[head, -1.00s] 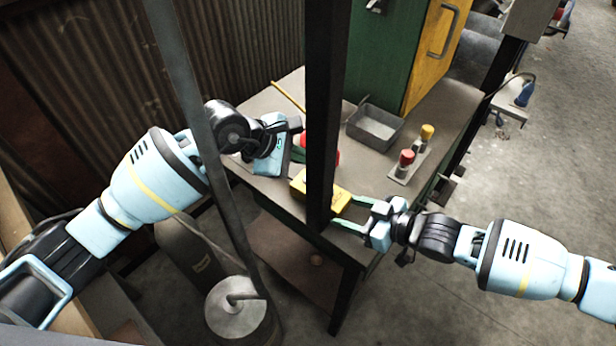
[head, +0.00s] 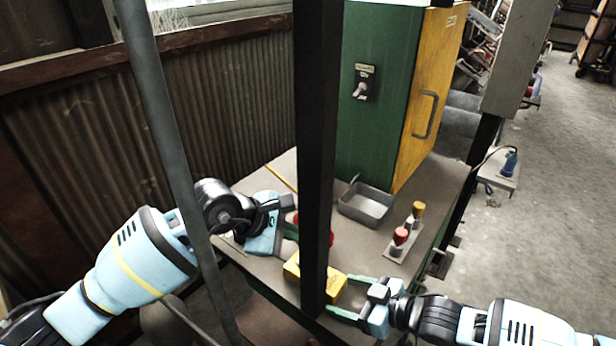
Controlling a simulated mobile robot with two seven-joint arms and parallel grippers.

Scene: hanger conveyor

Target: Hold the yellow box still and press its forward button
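The yellow box (head: 337,287) lies near the front edge of the workbench in the head view. A dark upright post crosses in front of its middle, and I cannot make out the forward button. My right gripper (head: 345,294) is at the box's right end, its two green fingers apart, one towards the far side and one towards the near side. I see no clear contact. My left gripper (head: 291,231) is above the bench, behind and left of the box, beside a red round part (head: 330,236). The post hides some of that area, and its finger opening is unclear.
The dark post (head: 317,150) and a thinner grey pole (head: 165,130) stand before the workbench (head: 385,262). A grey metal tray (head: 366,205), a stand with red and yellow-topped pieces (head: 404,240) and a green cabinet with a yellow door (head: 425,110) are behind.

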